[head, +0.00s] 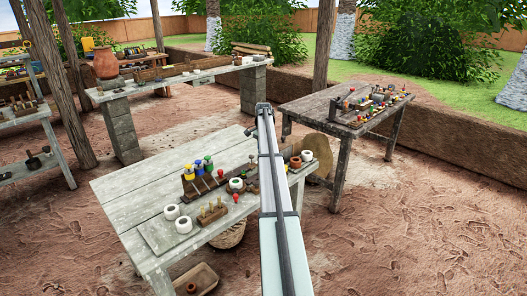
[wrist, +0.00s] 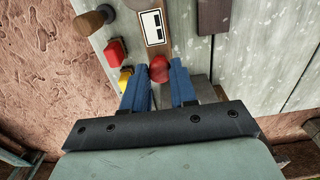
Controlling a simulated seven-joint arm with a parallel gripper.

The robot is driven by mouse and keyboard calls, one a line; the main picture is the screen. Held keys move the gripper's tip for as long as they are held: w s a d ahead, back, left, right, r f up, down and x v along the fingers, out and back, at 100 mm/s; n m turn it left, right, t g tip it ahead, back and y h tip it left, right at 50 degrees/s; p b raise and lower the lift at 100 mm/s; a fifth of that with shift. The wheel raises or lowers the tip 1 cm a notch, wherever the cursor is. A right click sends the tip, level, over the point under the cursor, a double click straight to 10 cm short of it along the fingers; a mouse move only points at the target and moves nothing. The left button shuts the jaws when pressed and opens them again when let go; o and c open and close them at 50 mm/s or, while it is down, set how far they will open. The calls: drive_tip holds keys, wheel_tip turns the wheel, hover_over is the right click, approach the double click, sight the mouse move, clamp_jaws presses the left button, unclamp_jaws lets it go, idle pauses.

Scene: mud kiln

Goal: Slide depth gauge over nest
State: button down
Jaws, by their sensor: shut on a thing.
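In the wrist view my gripper (wrist: 163,82) has two blue fingers closed about a round red knob (wrist: 159,68), with the tips near a table edge. Just beyond the knob is a wood-edged block with a white face and dark slots (wrist: 152,25); I cannot tell whether knob and block are one piece, or whether this is the depth gauge. A red block (wrist: 115,50) and a yellow one (wrist: 125,78) sit left of the fingers. In the head view my arm hides the fingers. I cannot make out which thing is the nest.
In the head view a near grey table (head: 130,190) holds a rack of coloured knobs (head: 205,176), white ring-shaped pieces (head: 184,225) and a pegged block (head: 212,212). A darker table (head: 330,112) with small parts stands right. The near table's left part is clear.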

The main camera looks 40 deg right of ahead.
drive_tip(key=shift+a, duration=0.1)
drive_tip(key=a, duration=1)
drive_tip(key=shift+a, duration=0.2)
drive_tip(key=c, duration=1.2)
unclamp_jaws()
drive_tip(key=shift+a, duration=0.1)
drive_tip(key=o, duration=0.3)
wheel_tip(320, 180, up, 14)
drive_tip(key=shift+f, duration=0.1)
